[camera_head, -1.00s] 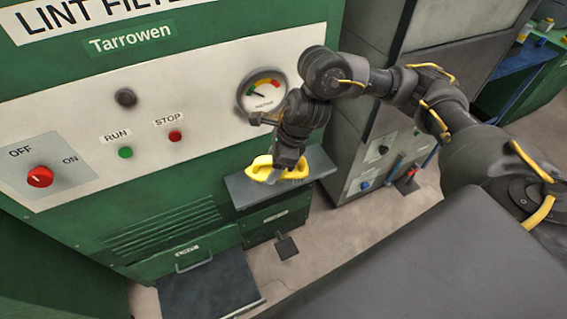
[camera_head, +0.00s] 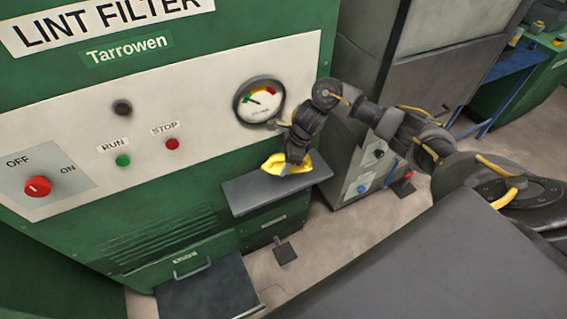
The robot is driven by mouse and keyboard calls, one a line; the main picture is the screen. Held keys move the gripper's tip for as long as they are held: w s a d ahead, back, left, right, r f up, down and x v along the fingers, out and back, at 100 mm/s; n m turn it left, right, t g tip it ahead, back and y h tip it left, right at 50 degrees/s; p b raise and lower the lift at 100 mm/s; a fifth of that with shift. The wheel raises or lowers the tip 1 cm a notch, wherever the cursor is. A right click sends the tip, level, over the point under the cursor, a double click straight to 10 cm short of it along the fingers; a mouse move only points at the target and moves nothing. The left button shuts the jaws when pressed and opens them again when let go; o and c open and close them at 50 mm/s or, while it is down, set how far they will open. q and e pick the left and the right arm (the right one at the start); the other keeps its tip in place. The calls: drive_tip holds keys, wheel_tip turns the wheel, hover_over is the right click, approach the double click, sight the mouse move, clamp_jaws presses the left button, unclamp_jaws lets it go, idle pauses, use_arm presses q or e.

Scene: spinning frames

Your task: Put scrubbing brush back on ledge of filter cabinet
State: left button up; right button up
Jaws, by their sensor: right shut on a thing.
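My right gripper (camera_head: 293,160) points down from above and is shut on the brush. The gripper's fingers partly cover the brush's handle. I cannot tell whether the brush's underside touches the ledge. My left gripper is not in view.
A round gauge (camera_head: 259,100) sits on the panel just above and left of my right wrist. The red switch (camera_head: 37,187), green button (camera_head: 123,161) and red button (camera_head: 172,144) are further left. A grey cabinet (camera_head: 350,150) stands to the right. The ledge's left part is clear.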

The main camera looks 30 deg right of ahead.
drive_tip(key=shift+f, duration=0.8)
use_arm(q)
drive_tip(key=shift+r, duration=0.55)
use_arm(e)
drive_tip(key=shift+f, duration=0.2)
drive_tip(key=o, duration=1)
drive_tip(key=shift+c, duration=0.2)
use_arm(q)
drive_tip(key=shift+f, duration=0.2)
